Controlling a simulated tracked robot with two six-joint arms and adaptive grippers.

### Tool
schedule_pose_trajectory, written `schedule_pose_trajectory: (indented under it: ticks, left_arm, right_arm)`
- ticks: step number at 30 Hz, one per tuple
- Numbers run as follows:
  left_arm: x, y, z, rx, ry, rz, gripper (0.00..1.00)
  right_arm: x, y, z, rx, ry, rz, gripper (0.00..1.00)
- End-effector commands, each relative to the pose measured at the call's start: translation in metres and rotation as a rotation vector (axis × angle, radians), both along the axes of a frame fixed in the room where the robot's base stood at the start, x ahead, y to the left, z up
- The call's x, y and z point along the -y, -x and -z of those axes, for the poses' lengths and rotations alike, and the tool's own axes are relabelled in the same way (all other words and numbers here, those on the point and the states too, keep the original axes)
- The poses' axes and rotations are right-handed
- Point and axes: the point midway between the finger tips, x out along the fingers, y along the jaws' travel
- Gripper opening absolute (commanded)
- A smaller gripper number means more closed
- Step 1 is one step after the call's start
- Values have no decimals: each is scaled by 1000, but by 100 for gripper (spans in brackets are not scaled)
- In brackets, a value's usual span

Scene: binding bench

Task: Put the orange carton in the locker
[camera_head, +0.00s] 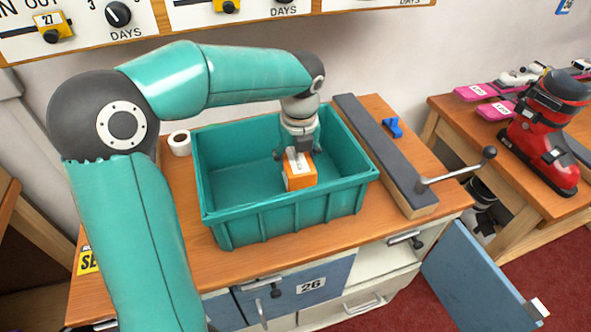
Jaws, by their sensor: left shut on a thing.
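The orange carton (301,181) is a small box with a white patch on top. It is inside the teal crate (285,221), toward the crate's right part. My left gripper (299,158) reaches down into the crate from above and is shut on the carton. I cannot tell whether the carton touches the crate floor. In the bench front, a blue locker door (480,285) stands swung open at the right, beside a pale open compartment (390,271). A closed blue door numbered 26 (318,273) is to its left. My right gripper is not in view.
A long grey-topped bar (385,150) with a lever (455,172) lies right of the crate. A blue clip (393,127) and a white tape roll (180,143) are on the bench. A red ski boot (545,140) stands on the right table.

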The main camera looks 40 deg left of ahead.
Motion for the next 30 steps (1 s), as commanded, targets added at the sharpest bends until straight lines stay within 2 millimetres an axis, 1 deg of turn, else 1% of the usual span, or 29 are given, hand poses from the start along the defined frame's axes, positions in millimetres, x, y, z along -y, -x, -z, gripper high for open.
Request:
schedule_pose_trajectory:
  ticks: [2, 6, 8, 17, 21, 22, 26, 27, 30]
  left_arm:
    - [0, 1, 11, -5, 0, 0, 18]
    - [0, 1, 28, -6, 0, 1, 18]
    - [0, 1, 33, -5, 0, 0, 18]
    - [0, 0, 36, -1, 0, 1, 18]
    - [0, 0, 41, -1, 0, 1, 18]
    - [0, 0, 41, -2, 0, 1, 65]
    - [0, 1, 40, -2, 0, 1, 87]
    - [0, 1, 40, -2, 0, 1, 89]
    - [0, 1, 40, -2, 0, 1, 89]
  right_arm:
    - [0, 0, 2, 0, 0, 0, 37]
    - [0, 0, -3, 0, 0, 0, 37]
    - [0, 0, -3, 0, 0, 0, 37]
    - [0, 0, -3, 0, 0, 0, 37]
    - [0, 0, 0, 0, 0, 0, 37]
    - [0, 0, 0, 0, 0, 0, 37]
    - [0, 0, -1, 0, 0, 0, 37]
    - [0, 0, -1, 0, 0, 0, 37]
    - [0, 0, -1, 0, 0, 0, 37]
